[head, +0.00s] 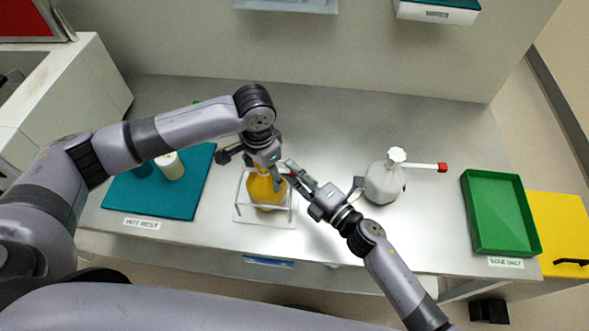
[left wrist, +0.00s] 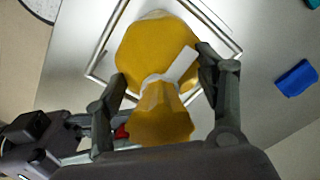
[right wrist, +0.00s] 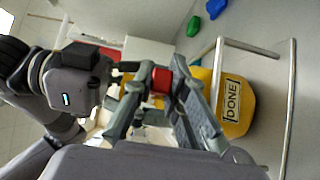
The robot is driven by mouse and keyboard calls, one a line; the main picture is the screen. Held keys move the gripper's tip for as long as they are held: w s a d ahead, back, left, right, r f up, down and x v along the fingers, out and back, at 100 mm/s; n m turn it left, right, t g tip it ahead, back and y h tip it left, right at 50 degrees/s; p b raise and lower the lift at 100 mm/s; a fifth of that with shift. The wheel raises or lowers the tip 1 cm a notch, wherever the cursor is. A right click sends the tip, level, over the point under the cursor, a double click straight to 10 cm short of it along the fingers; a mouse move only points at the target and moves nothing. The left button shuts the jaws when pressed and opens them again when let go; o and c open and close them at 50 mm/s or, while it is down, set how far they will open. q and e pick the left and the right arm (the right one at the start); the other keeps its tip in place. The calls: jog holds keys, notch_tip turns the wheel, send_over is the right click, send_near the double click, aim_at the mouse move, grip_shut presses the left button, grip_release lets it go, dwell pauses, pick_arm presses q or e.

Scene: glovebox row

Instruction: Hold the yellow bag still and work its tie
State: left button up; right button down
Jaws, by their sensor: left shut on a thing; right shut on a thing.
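My right gripper (head: 288,172) is beside the bag's right side, shut on the tie's red end (right wrist: 160,80). The red end also shows at the left wrist view's lower left (left wrist: 122,132). The bag bears a label reading DONE (right wrist: 232,99).
A white bag (head: 384,184) with a red-ended tie stands at right. Further right are a green tray (head: 466,205) and a yellow bin (head: 565,225). A teal mat (head: 190,202) with a pale cylinder (head: 171,167) lies at left. The back of the bench is mostly clear.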

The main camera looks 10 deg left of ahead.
pick_arm(q)
jog(key=shift+s+f, duration=0.25)
jog(key=shift+f, duration=0.05)
pick_arm(e)
jog(key=d, duration=0.5)
jog(key=shift+w+r, duration=0.1)
jog(key=shift+w, duration=0.25)
jog(key=c, duration=1.8)
grip_release()
jog(key=shift+c, duration=0.2)
jog(key=shift+d, duration=0.1)
jog(key=v, duration=1.2)
